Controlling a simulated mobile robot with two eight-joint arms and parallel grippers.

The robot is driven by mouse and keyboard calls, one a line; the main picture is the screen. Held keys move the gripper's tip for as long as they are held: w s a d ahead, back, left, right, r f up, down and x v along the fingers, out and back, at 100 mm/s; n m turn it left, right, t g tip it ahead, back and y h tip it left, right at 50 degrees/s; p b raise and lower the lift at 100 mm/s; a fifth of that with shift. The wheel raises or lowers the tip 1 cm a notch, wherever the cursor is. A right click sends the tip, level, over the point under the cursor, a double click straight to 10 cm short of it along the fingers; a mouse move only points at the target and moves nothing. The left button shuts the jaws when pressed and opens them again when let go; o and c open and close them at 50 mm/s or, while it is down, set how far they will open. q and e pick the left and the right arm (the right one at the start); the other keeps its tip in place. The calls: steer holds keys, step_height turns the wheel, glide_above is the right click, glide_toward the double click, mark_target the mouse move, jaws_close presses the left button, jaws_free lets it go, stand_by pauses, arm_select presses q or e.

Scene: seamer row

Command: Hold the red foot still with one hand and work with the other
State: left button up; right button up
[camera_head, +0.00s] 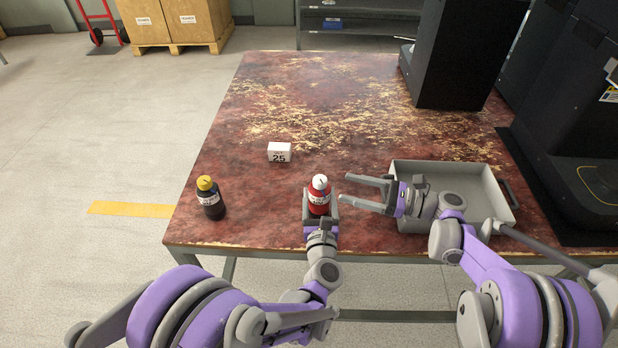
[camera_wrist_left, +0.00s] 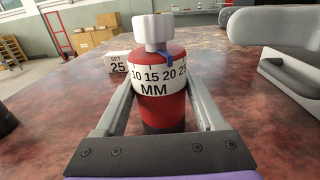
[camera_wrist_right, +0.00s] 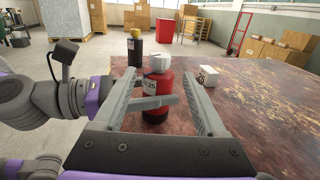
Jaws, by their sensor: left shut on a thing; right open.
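The red foot (camera_head: 319,197) stands upright on the table near its front edge. It has a white knob (camera_wrist_left: 153,30) on top and a white band reading 10 15 20 25 MM (camera_wrist_left: 158,76). A small blue mark (camera_wrist_left: 176,56) shows on its shoulder above the band, roughly near the 20. My left gripper (camera_head: 320,207) is shut around the red foot's body from the front. My right gripper (camera_head: 347,191) is open and empty, just right of the red foot. In the right wrist view the red foot (camera_wrist_right: 158,100) shows beyond and between my right fingers, its knob uncovered.
A white block reading SET 25 (camera_head: 279,152) stands behind and left. A dark foot with a yellow knob (camera_head: 211,199) stands at the table's left front. A grey tray (camera_head: 449,166) lies behind my right gripper. Black machines (camera_head: 462,55) stand at the right. The table's back middle is clear.

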mark_target(320, 183)
steer(key=x, duration=1.1)
steer(key=shift+a, duration=0.25)
jaws_close()
